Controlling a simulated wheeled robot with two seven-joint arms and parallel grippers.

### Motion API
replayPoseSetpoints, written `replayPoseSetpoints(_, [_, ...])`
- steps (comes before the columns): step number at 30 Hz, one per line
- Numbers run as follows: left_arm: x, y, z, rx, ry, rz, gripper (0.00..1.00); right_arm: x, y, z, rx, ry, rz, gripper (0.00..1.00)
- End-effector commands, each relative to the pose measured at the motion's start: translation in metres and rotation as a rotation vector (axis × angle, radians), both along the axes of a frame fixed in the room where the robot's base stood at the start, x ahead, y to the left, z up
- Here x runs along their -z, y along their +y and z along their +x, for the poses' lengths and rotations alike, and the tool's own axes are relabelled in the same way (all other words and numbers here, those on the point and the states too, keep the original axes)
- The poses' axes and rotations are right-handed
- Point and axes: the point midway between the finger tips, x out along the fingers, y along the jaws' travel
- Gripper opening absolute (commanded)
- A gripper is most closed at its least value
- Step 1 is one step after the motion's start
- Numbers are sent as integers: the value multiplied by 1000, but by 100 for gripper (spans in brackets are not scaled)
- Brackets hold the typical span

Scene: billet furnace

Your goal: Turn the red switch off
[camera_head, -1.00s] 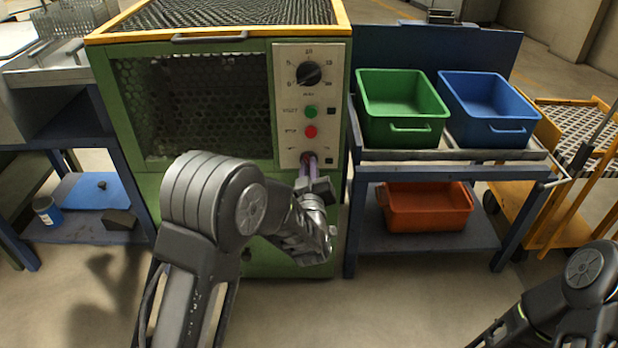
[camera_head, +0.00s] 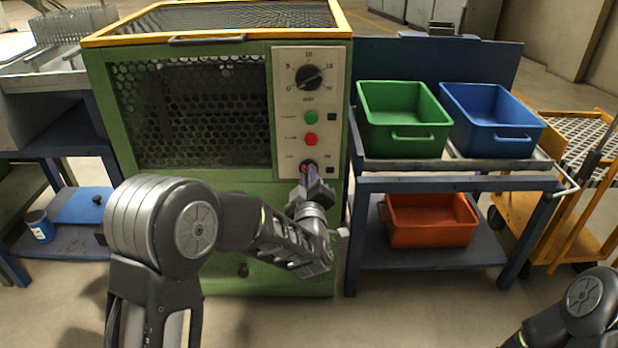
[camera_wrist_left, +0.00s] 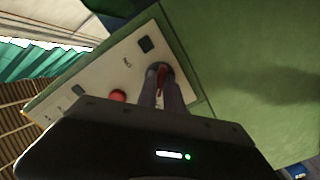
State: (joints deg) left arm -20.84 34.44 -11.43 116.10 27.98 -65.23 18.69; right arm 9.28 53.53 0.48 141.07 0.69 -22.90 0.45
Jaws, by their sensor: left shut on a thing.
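The red switch (camera_wrist_left: 162,76) is a small red lever on a dark round base, low on the white control panel (camera_head: 287,84) of the green furnace. My left gripper (camera_head: 307,172) reaches up to it from below, and its fingers are shut on the lever. The left wrist view shows the two fingers on either side of the red lever. In the head view the fingers mostly hide the switch. My right gripper is out of view; only part of the right arm shows at the lower right.
Above the switch are a red button (camera_head: 311,139), a green button (camera_head: 311,117) and a black dial (camera_head: 309,77). A blue bench (camera_head: 436,182) at the right holds a green bin (camera_head: 402,140) and a blue bin (camera_head: 500,141), with an orange bin (camera_head: 430,234) below.

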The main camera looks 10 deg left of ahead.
Motion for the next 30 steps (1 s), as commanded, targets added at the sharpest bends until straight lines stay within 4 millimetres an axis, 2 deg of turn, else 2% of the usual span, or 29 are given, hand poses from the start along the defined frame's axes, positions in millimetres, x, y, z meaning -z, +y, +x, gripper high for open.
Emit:
replayPoseSetpoints(2, [1, -1, 0, 1, 2, -3, 0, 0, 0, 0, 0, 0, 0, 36])
replayPoseSetpoints(3, [1, -1, 0, 1, 2, -3, 12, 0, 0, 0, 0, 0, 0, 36])
replayPoseSetpoints(11, [1, 0, 0, 1, 1, 0, 33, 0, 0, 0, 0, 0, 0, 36])
replayPoseSetpoints(22, [0, -2, -6, 1, 3, -1, 33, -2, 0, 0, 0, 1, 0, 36])
replayPoseSetpoints(26, [-2, -6, -21, 2, 2, 0, 33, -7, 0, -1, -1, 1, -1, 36])
replayPoseSetpoints(30, [-1, -12, -44, 4, 4, 0, 33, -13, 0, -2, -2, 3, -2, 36])
